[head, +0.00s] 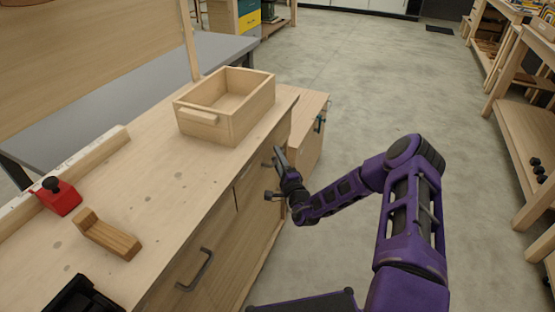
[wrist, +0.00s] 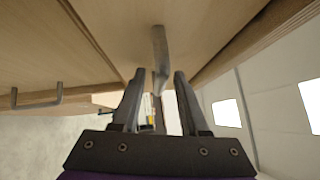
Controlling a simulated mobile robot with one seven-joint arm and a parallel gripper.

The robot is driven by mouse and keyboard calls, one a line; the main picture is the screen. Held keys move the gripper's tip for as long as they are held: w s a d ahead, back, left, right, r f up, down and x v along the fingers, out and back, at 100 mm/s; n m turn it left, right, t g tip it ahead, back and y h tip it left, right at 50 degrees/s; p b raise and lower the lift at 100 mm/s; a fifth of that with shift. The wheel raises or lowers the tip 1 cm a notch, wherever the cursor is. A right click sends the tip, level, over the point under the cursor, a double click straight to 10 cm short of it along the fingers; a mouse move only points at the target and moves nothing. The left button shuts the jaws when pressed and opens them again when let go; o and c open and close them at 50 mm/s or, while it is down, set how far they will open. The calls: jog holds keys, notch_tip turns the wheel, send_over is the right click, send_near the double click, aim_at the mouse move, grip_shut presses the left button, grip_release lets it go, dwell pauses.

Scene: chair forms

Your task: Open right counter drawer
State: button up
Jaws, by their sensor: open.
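The right counter drawer (head: 252,183) is in the front of the wooden counter and looks shut. Its dark bar handle (head: 267,163) is partly hidden by my gripper (head: 276,178) in the head view. In the wrist view the grey handle (wrist: 160,50) runs down from the wood front towards the gap between my fingertips. My gripper (wrist: 160,80) is open, with one finger on each side of the handle's line. I cannot tell whether a finger touches it. The left drawer's handle (head: 195,270) is farther left along the counter front.
On the counter (head: 160,170) are an open wooden box (head: 225,100), a red tool (head: 58,196) and a wooden block (head: 106,234). Shelving (head: 525,110) lines the right side. The concrete floor (head: 370,90) between is clear.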

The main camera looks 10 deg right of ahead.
grip_shut()
dwell(1.5)
